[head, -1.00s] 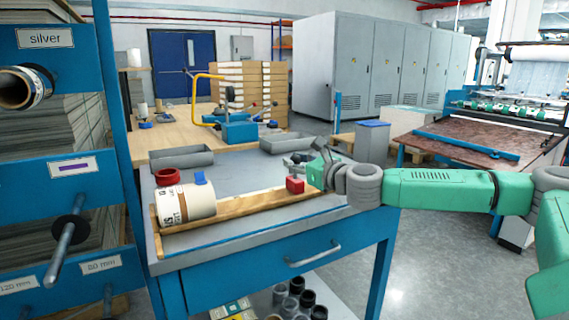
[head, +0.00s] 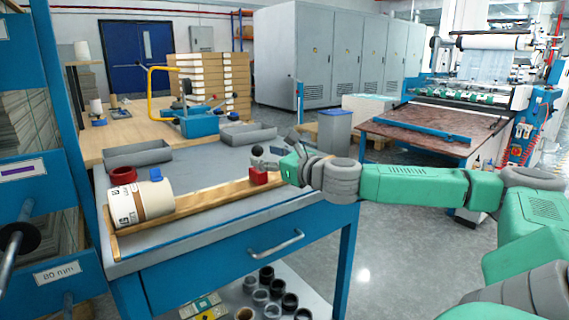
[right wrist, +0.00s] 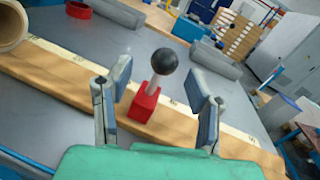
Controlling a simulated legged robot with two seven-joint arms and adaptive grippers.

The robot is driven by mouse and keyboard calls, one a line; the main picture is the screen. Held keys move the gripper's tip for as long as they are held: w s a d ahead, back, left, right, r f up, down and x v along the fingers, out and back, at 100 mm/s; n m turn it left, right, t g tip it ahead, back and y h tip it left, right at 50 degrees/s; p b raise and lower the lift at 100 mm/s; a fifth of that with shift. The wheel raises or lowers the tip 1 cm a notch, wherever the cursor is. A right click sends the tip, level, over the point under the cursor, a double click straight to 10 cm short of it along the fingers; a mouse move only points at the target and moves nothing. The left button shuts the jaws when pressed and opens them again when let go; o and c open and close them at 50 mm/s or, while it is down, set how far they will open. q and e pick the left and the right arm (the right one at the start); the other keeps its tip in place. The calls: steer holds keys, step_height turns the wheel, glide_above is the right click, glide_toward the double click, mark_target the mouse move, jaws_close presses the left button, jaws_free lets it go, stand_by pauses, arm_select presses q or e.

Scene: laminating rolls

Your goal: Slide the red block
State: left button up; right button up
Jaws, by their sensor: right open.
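The red block (head: 259,176) sits on the wooden rail (head: 221,195) near its right end, on top of the grey table (head: 205,166). In the right wrist view the block (right wrist: 145,103) carries a pale post with a black ball knob (right wrist: 166,61), and it stands between my open fingers. My right gripper (right wrist: 160,100) is open, with a finger on each side of the block and visible gaps to it. In the head view my right gripper (head: 281,162) is just right of the block. My left gripper is not in view.
A large white roll (head: 140,204) lies at the rail's left end, with a blue piece on top. A red ring (head: 123,175) is behind it. The rail between roll and block is clear.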

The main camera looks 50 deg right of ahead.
steer(key=s, duration=0.7)
steer(key=shift+s+a, duration=0.35)
steer(key=shift+s, duration=0.05)
